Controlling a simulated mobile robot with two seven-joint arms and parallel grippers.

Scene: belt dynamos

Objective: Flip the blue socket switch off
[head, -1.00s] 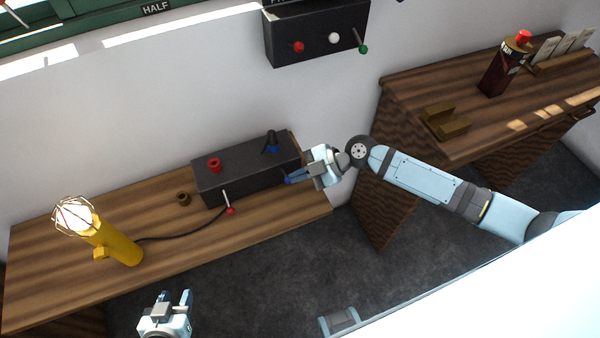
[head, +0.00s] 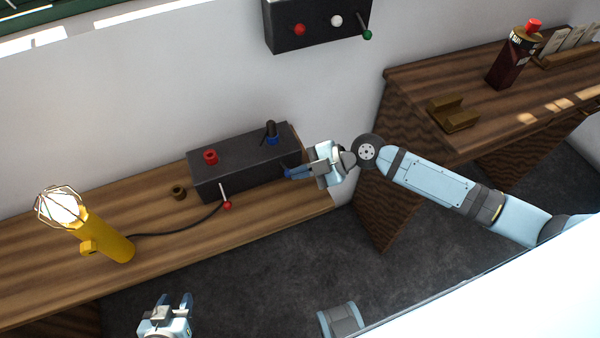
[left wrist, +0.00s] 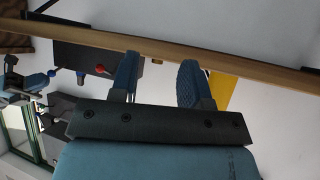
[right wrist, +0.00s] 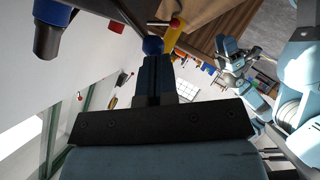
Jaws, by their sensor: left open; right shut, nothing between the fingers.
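A black box (head: 245,165) on the wooden bench carries a red socket (head: 210,157) and a blue socket (head: 272,140) with a black plug in it. The blue-tipped switch (right wrist: 152,45) is on the box's front, below the blue socket. My right gripper (head: 297,172) is shut and empty, its fingertips right at the blue knob; I cannot tell whether they touch. They partly hide the lever, so its exact tilt is unclear. A red-tipped switch (head: 226,199) sits below the red socket. My left gripper (head: 173,300) is open and empty, in front of the bench.
A lit yellow lamp (head: 106,236) stands on the bench, its black cable running towards the box. A small brown ring (head: 178,192) lies left of the box. A black wall panel (head: 318,30) hangs above. Another wooden bench (head: 470,100) holds a dark bottle (head: 510,60).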

